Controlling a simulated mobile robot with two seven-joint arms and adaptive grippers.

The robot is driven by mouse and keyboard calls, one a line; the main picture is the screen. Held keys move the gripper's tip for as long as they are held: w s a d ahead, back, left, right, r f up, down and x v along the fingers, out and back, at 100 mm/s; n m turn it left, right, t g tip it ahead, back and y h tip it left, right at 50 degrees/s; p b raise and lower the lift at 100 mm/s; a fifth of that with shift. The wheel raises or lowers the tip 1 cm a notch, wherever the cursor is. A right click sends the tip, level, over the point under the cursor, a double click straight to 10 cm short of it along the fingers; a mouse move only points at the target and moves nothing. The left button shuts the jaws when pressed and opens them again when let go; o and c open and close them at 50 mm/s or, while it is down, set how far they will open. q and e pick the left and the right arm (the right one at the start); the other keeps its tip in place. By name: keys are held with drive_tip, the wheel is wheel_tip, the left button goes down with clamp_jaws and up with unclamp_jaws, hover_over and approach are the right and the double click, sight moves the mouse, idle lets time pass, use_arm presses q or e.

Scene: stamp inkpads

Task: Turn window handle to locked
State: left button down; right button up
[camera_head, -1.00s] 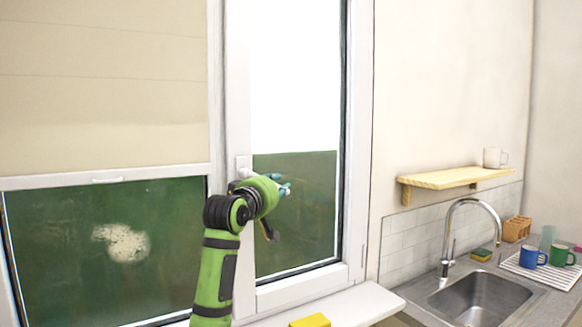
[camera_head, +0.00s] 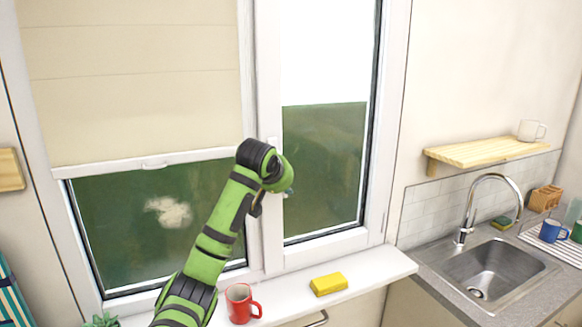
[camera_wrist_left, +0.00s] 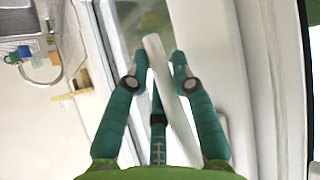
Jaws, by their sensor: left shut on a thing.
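The white window handle (camera_wrist_left: 158,62) is a pale bar between the fingers of my left gripper (camera_wrist_left: 160,68) in the left wrist view. It runs slantwise from upper left to lower right there. My left gripper is shut on the handle. In the head view my left gripper (camera_head: 287,191) is at the middle post of the window (camera_head: 262,80), and its green wrist hides most of the handle. The handle's exact angle cannot be told from the head view. My right gripper is in neither view.
A white sill (camera_head: 375,268) runs below the window, with a yellow block (camera_head: 328,284) and a red mug (camera_head: 239,303) on it. A blind (camera_head: 130,80) covers the upper left pane. To the right are a wooden shelf (camera_head: 485,153) and a sink (camera_head: 490,272).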

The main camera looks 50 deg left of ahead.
use_arm(q)
drive_tip(key=shift+s+a+m+g+p, duration=0.2)
drive_tip(key=shift+s+m+g+p, duration=0.1)
drive_tip(key=shift+s+g+p, duration=0.5)
drive_tip(key=shift+f+p, duration=0.1)
drive_tip(key=shift+p, duration=0.35)
drive_tip(key=shift+f, duration=0.1)
drive_tip(key=c, duration=1)
unclamp_jaws()
